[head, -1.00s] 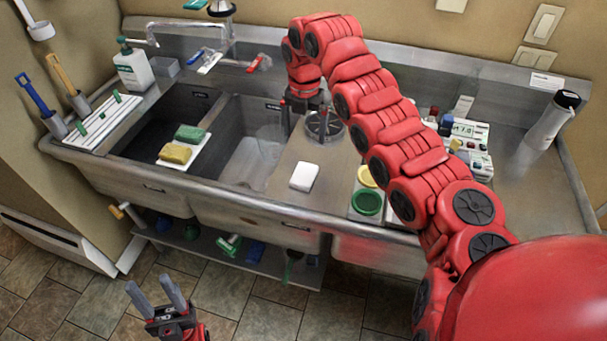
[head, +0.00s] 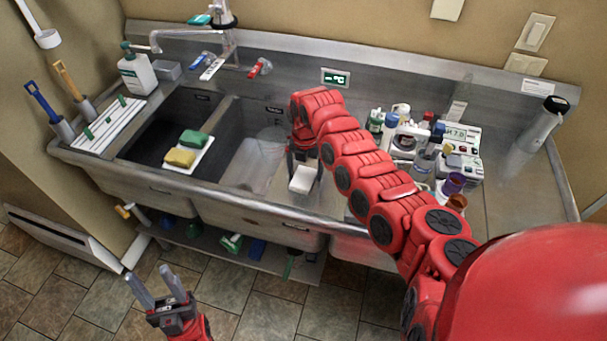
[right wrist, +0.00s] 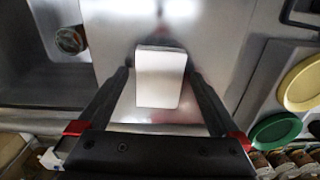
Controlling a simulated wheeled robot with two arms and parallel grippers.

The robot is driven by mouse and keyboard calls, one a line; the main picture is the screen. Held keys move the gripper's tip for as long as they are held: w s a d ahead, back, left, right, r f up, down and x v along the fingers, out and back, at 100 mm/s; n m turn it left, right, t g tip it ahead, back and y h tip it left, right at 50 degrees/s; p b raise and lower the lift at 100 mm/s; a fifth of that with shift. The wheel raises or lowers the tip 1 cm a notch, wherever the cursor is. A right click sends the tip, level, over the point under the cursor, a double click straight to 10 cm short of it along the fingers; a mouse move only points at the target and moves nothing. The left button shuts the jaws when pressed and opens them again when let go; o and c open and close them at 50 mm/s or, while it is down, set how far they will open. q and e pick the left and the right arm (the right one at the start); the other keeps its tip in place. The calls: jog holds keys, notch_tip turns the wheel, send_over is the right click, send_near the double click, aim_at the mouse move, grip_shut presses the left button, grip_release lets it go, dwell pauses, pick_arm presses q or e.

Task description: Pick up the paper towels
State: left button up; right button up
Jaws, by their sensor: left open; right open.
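The paper towels look like a small white block-shaped stack (head: 302,180) on the steel counter just right of the sink basins. In the right wrist view the white stack (right wrist: 160,80) lies between the two fingers, with gaps at its sides. My right gripper (right wrist: 161,74) is open around or just above it; I cannot tell the exact height. In the head view the right gripper (head: 304,164) partly covers the stack's far side. My left gripper (head: 152,280) is open and empty, low over the floor in front of the sink.
A yellow sponge (head: 179,157) and green sponge (head: 193,138) lie left of the basin divider. Bottles and a meter (head: 455,137) stand to the right. Yellow (right wrist: 301,84) and green (right wrist: 275,132) round lids lie right of the gripper in the wrist view.

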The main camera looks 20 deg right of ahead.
aim_at(305, 174)
jog(key=shift+f, duration=0.35)
jog(key=c, duration=1.2)
jog(key=shift+c, duration=0.2)
jog(key=shift+r+b, duration=0.3)
notch_tip(305, 174, up, 10)
jog(key=b, duration=0.3)
jog(key=shift+f+b, duration=0.25)
jog(key=shift+b, duration=0.05)
